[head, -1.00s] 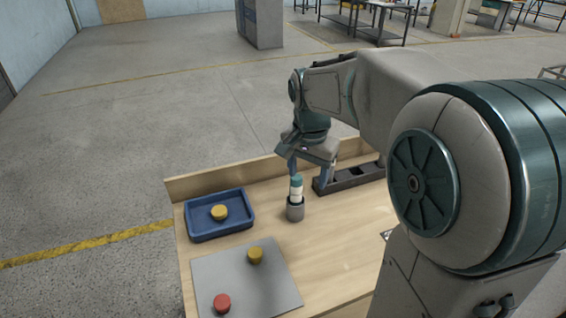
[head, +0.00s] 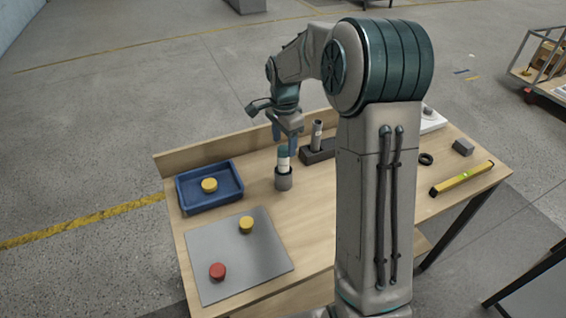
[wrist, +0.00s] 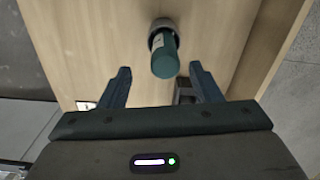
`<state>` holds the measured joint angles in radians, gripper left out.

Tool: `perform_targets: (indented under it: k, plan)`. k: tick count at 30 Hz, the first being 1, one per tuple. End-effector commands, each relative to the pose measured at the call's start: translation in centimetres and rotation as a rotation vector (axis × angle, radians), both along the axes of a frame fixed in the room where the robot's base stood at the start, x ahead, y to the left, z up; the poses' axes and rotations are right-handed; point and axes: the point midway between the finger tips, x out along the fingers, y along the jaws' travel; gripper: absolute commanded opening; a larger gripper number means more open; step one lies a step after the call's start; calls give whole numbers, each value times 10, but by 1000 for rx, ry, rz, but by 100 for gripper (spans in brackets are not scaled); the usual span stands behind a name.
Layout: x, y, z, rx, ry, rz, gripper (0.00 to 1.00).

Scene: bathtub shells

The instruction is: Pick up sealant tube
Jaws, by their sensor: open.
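The sealant tube (head: 283,163), white with a teal top, stands upright in a grey cup (head: 283,183) on the wooden workbench. In the wrist view the tube (wrist: 165,58) points its teal end toward the camera, with the cup rim (wrist: 161,24) around its far end. My gripper (head: 285,138) is open and empty, close to the tube's top in the head view. In the wrist view the teal end shows between the fingertips of my gripper (wrist: 160,68); I cannot tell whether it is in depth between them.
A dark rack (head: 322,154) holding a grey cylinder (head: 317,133) stands just right of the cup. A blue tray (head: 185,200) with a yellow piece is at left. A grey mat (head: 235,265) bears a red and a yellow piece. A yellow level (head: 462,178) lies at right.

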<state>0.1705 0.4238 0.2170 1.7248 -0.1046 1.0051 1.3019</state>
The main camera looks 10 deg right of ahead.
Motion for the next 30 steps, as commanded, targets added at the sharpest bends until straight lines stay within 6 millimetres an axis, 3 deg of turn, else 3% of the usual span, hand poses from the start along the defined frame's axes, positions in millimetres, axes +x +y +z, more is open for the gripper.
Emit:
perform_targets:
  k: [5,15,23,24,29,30]
  plan:
    - [1,0,-11,0,2,0,58]
    - [6,1,-53,0,2,-1,58]
    - [7,0,-58,-1,-1,0,58]
    - [7,0,-58,-1,-1,0,55]
    - [7,0,-57,-1,-1,0,11]
    - [7,0,-57,-1,-1,0,9]
